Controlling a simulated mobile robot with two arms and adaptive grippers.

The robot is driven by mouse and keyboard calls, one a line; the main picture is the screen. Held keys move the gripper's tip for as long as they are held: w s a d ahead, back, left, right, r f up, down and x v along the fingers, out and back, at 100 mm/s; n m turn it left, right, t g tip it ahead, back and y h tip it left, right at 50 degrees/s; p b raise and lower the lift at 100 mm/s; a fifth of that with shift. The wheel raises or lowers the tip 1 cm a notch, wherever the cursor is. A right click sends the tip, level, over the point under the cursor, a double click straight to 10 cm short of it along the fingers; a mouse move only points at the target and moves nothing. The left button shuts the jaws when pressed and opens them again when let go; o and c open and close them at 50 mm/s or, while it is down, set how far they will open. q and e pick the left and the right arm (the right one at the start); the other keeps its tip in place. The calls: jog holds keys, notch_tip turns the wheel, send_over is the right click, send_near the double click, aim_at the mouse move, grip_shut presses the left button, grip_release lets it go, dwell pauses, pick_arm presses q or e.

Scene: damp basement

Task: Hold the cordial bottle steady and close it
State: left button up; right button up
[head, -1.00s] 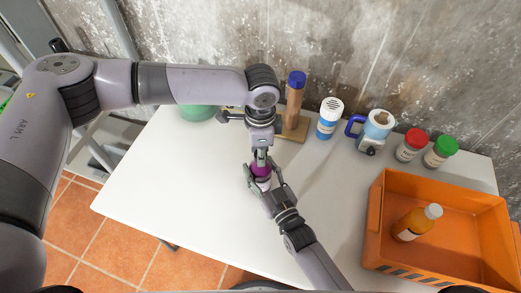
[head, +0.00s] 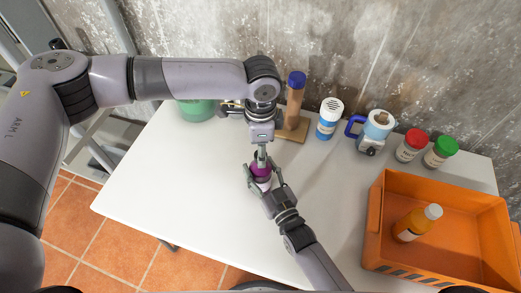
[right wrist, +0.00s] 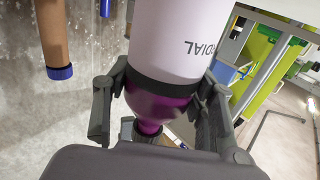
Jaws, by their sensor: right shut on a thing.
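The cordial bottle (head: 260,171), purple with a white label, stands near the middle of the white table. My right gripper (head: 263,179) is shut around it from the front. The right wrist view shows the bottle (right wrist: 165,98) upside down in the picture, with a finger on each side of its purple shoulder. My left gripper (head: 262,153) points down just above the bottle's top, and its fingertips are too small to read. A dark ribbed piece (right wrist: 128,130) shows beside the purple neck in the right wrist view; I cannot tell whether it is the cap.
An orange crate (head: 376,215) holding an orange bottle (head: 412,224) stands at the right.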

pick_arm(q)
notch_tip(320, 180, up, 10)
dwell(0.3)
jog(key=shift+r, duration=0.1)
pick_arm(e)
jog(key=o, duration=1.5)
jog(key=v, duration=1.2)
